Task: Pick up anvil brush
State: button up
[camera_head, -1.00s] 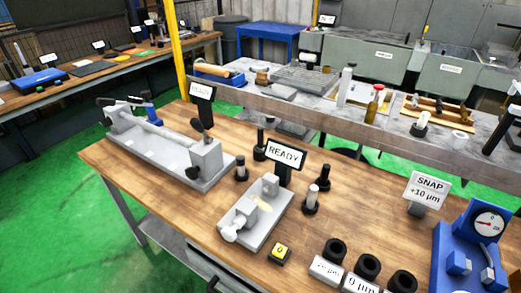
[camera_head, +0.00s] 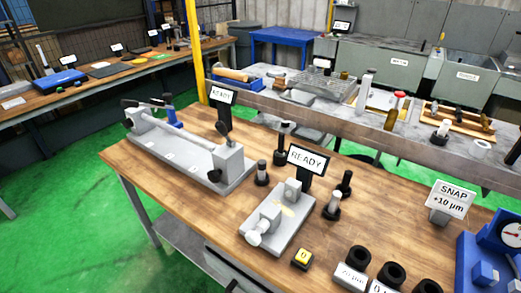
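No object stands out clearly as the anvil brush, and I cannot tell which small item it is. On the wooden bench (camera_head: 165,187), a small grey fixture (camera_head: 262,236) with a pale piece on it stands in front of a READY sign (camera_head: 307,158). Several small dark upright posts stand around it, one of them with a pale top (camera_head: 333,204). A blue dial gauge (camera_head: 485,258) is at the right edge, partly cut off, beside a SNAP +10 µm sign (camera_head: 451,198). My gripper is not in view.
A long grey fixture (camera_head: 185,152) takes up the bench's left part. Black rings (camera_head: 390,273) and a yellow-topped block (camera_head: 302,259) lie near the front. A grey bench (camera_head: 330,118) with bottles and trays runs behind. Green floor (camera_head: 75,215) is clear at left.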

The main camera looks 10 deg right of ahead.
aim_at(280, 152)
jog(key=i+j+u, duration=0.25)
jog(key=u, duration=0.15)
jog(key=i+j+u, duration=0.3)
jog(key=u, duration=0.15)
jog(key=i+j+u, duration=0.2)
jog(key=u, duration=0.2)
jog(key=i+j, duration=0.1)
jog(key=i, duration=0.65)
jog(key=i+z, duration=0.2)
jog(key=z, duration=0.15)
jog(key=i+j+z, duration=0.2)
jog(key=z, duration=0.2)
jog(key=i+j+z, duration=0.15)
jog(key=z, duration=0.2)
